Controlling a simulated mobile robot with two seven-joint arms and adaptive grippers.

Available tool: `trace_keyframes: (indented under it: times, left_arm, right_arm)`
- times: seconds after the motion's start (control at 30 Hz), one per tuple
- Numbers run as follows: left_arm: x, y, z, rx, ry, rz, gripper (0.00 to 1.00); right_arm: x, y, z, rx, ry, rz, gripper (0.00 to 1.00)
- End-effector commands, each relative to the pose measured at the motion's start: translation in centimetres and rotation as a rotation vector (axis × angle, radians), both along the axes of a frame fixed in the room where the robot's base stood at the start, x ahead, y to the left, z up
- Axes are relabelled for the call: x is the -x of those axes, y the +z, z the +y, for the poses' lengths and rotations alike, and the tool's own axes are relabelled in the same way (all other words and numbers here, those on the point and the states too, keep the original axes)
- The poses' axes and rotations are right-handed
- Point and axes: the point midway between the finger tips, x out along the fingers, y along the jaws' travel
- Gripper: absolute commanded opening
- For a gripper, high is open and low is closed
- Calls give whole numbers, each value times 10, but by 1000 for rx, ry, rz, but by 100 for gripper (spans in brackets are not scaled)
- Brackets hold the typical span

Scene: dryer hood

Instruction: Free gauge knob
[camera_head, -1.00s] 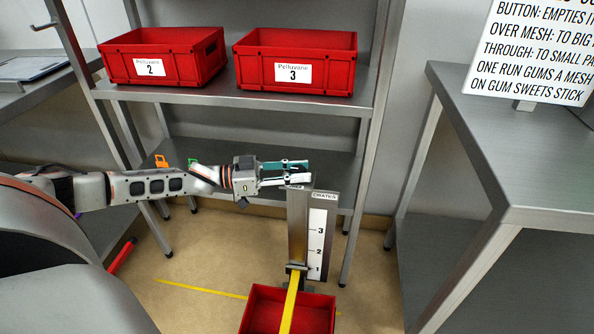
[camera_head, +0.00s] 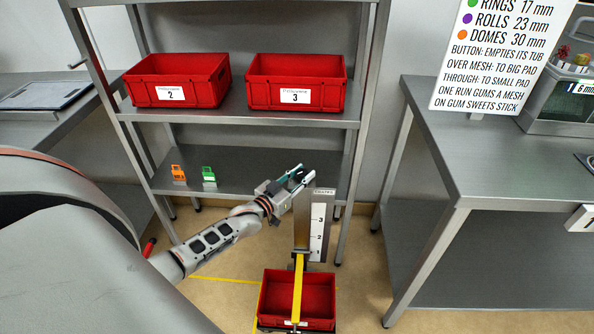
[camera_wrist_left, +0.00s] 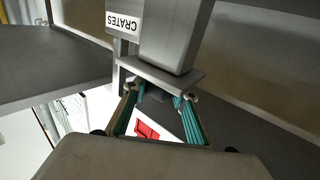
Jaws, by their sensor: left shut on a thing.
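The crate gauge is a grey metal post (camera_head: 301,222) with a white scale marked 1, 2 and 3, standing behind a red crate on the floor. In the left wrist view its post (camera_wrist_left: 180,35) carries a "CRATES" label. My left gripper (camera_head: 304,176) is at the top of the post. The fingers largely hide the knob. My right gripper is not in view.
A red crate (camera_head: 264,302) stands at the gauge's foot with a yellow strip above it. A shelf rack behind holds red bins 2 (camera_head: 176,94) and 3 (camera_head: 295,97), and orange (camera_head: 178,173) and green (camera_head: 209,174) items. A steel table (camera_head: 470,140) stands at right.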

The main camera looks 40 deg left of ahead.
Motion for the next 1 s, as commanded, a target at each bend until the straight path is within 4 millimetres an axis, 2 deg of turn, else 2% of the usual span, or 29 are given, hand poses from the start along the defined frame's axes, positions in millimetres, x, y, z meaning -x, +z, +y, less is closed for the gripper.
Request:
trace_keyframes:
  times: [0.03, 0.1, 0.5, 1.0]
  left_arm:
    - [0, 5, -4, 12, 36, -3, 6]
    - [0, 3, -3, 12, 85, -1, 6]
    - [0, -1, -2, 5, 296, 3, 6]
    - [0, -2, 0, 0, 372, 1, 6]
  right_arm:
    - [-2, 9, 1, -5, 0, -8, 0]
    - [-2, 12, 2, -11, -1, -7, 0]
    - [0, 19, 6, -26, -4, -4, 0]
    - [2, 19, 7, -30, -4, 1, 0]
